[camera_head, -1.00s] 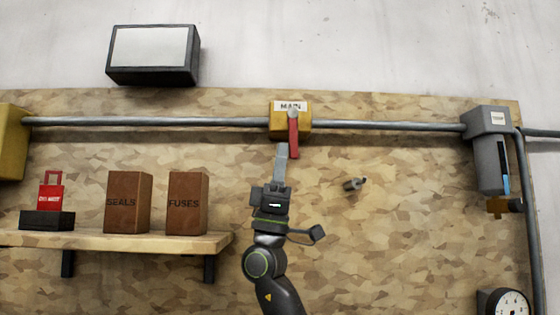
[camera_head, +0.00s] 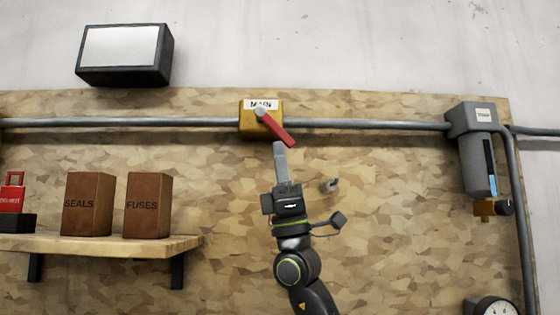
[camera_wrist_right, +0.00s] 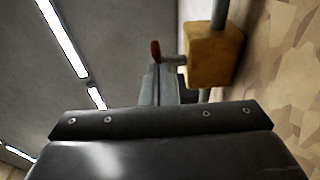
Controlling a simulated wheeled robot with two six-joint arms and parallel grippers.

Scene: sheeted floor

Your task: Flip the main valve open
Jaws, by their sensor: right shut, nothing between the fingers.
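The main valve is a yellow block (camera_head: 247,121) with a "MAIN" label, set in the grey pipe at the middle of the board. Its red lever (camera_head: 275,129) slants down to the right from a pivot on the block's front. My right gripper (camera_head: 280,148) points up with its fingers shut and empty. Its tips are right below the lever; I cannot tell if they touch it. In the right wrist view, the fingers (camera_wrist_right: 160,88) reach up towards the red lever end (camera_wrist_right: 155,51) beside the yellow block (camera_wrist_right: 213,55). My left gripper is out of view.
A shelf (camera_head: 100,243) at left holds boxes marked "SEALS" (camera_head: 88,205) and "FUSES" (camera_head: 148,206) and a red item (camera_head: 12,195). A grey filter (camera_head: 477,165) hangs at right, a gauge (camera_head: 492,306) below it. A small peg (camera_head: 329,185) sticks out right of my gripper.

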